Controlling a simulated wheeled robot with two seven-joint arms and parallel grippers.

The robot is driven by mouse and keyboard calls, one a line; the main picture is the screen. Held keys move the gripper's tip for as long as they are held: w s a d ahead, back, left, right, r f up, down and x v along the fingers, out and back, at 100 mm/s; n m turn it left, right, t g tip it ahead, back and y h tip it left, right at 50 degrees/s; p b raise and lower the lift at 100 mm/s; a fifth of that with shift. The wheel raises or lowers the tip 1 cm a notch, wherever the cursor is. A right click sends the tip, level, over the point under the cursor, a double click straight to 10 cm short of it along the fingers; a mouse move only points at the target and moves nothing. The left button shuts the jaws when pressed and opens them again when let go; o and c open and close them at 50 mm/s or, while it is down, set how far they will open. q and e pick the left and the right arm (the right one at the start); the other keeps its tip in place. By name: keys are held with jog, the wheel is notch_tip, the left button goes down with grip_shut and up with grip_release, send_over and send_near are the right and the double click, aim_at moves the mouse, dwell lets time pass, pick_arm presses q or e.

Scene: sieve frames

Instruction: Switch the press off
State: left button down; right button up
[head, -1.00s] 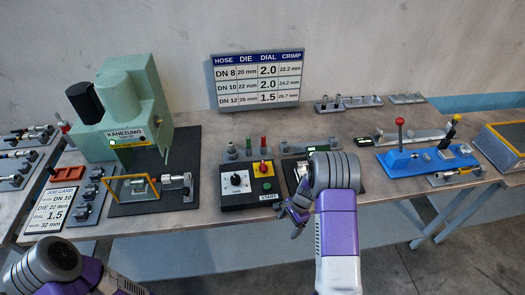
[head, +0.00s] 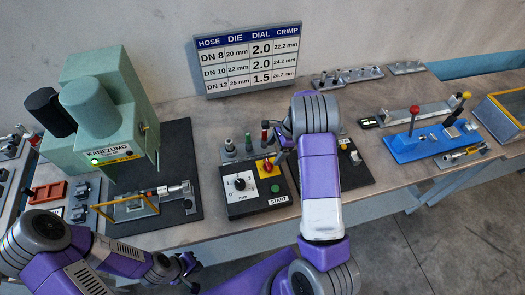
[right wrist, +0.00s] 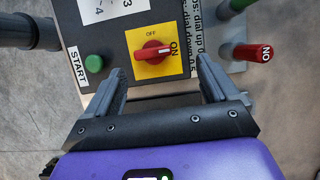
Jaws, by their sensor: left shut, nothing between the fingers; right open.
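The green press (head: 100,105) stands at the left of the bench with a green lamp lit on its front. Its control box (head: 236,209) has a dial, a green START button (head: 276,188) and a red rotary switch (head: 267,166) on a yellow plate. In the right wrist view the red switch (right wrist: 153,51) lies crosswise, toward the ON mark; OFF is printed above it. My right gripper (right wrist: 160,78) is open, its fingers spread on both sides below the switch, not clasping it. In the head view my left gripper (head: 188,270) is shut and empty, low in front of the bench.
A die chart (head: 248,60) leans at the back wall. A blue fixture (head: 430,140) with levers stands to the right.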

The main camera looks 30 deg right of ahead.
aim_at(269, 164)
jog(key=f, duration=0.1)
jog(key=s+a+f, duration=0.1)
jog(key=f, duration=0.1)
jog(key=shift+s+a+f, duration=0.1)
jog(key=shift+s+a, duration=0.15)
jog(key=shift+w+a+f+p, duration=0.15)
jog(key=shift+w+a+f, duration=0.05)
jog(key=shift+f, duration=0.35)
jog(key=shift+w+a+f+p, duration=0.15)
jog(key=shift+w+f, duration=0.05)
jog(key=shift+f, duration=0.3)
jog(key=shift+w+a+f, duration=0.1)
jog(key=shift+a+f, duration=0.05)
jog(key=shift+f, duration=0.2)
pick_arm(q)
jog(key=shift+s+r, duration=0.45)
jog(key=shift+s, duration=0.2)
pick_arm(e)
jog(key=shift+c, duration=0.3)
jog(key=shift+c, duration=1.1)
jog(key=c, duration=0.8)
